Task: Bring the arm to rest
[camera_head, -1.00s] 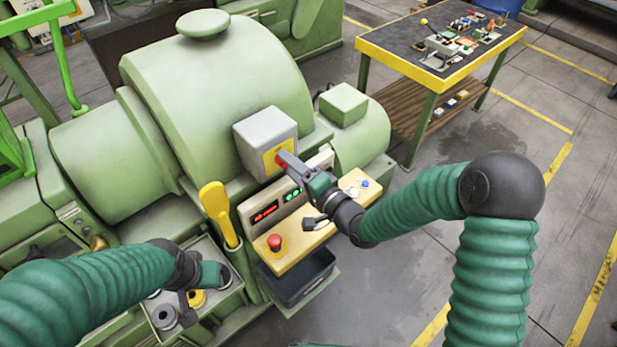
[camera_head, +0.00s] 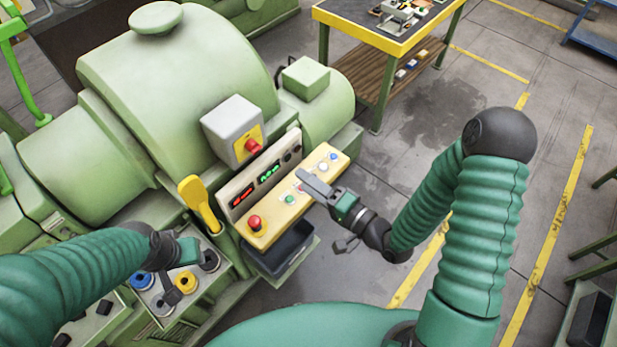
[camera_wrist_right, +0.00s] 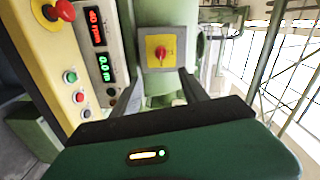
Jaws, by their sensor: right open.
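My right gripper (camera_head: 322,212) is open and empty, beside the right front edge of the yellow button panel (camera_head: 290,205). It is clear of the red knob (camera_head: 252,146) on the grey switch box (camera_head: 225,125). In the right wrist view, the red knob (camera_wrist_right: 161,53) on its yellow plate shows ahead, between the two fingers and apart from them. My left gripper (camera_head: 181,273) is over the tray of rings at the lower left. Whether its jaws are open is unclear.
The green extruder (camera_head: 185,70) fills the left. The panel carries a red mushroom button (camera_head: 254,223) and lit red and green displays. A dark bin (camera_head: 285,250) is below. A yellow-edged table (camera_head: 400,48) is behind.

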